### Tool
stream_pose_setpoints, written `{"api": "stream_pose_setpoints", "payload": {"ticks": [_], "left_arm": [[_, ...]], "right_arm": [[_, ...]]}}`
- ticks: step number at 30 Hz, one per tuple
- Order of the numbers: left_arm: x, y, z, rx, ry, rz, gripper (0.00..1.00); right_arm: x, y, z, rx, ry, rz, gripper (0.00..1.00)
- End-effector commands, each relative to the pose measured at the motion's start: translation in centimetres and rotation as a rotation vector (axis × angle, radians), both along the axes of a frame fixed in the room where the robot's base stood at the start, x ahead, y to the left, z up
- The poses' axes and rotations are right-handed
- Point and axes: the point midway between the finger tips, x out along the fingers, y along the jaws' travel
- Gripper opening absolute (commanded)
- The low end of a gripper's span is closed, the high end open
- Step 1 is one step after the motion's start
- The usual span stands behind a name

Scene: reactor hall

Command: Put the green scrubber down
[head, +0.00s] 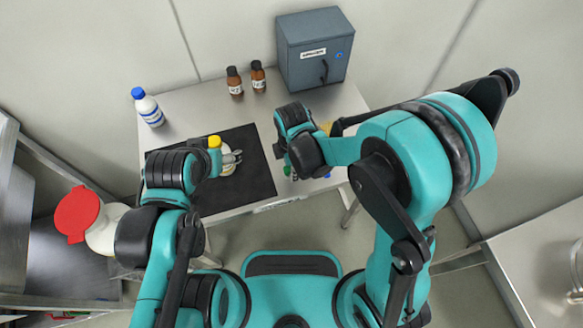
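A small green patch (287,171), which may be the green scrubber, shows at the front right of the table beside my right gripper (294,174). Most of it is hidden by my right wrist. The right fingers are mostly hidden too, so I cannot tell whether they hold it or whether it touches the table. My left gripper (234,158) is over the black mat (251,185), at a pale round object (229,168). Whether its fingers are shut on that object is unclear. A yellow cap (214,142) shows just behind the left wrist.
The table (199,118) holds a blue-capped white bottle (147,107), two brown bottles (235,81) (258,76) and a grey cabinet (314,50) at the back. A yellowish item (326,127) is partly behind my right arm. A red-lidded white container (78,214) stands at left.

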Motion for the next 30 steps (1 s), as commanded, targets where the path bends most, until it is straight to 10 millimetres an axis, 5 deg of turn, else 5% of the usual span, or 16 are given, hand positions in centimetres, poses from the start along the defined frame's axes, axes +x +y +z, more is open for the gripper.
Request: {"api": "stream_pose_setpoints", "payload": {"ticks": [2,3,5,22,30], "left_arm": [[0.0,0.0,-0.6,0.0,0.0,0.0,0.75],[0.0,0.0,-0.5,0.0,0.0,0.0,0.75],[0.0,0.0,-0.5,0.0,0.0,0.0,0.75],[0.0,0.0,0.0,0.0,0.0,0.0,0.75],[0.0,0.0,2.4,0.0,0.0,0.0,0.75]], "right_arm": [[-0.2,0.0,-0.8,0.002,0.002,0.0,0.0],[-0.2,0.0,-0.7,0.002,0.002,0.0,0.44],[-0.2,0.0,-0.7,0.001,0.003,0.0,0.56],[-0.1,0.0,-0.2,0.002,0.002,0.0,0.56],[-0.2,0.0,4.6,0.002,0.002,0.0,0.56]]}}
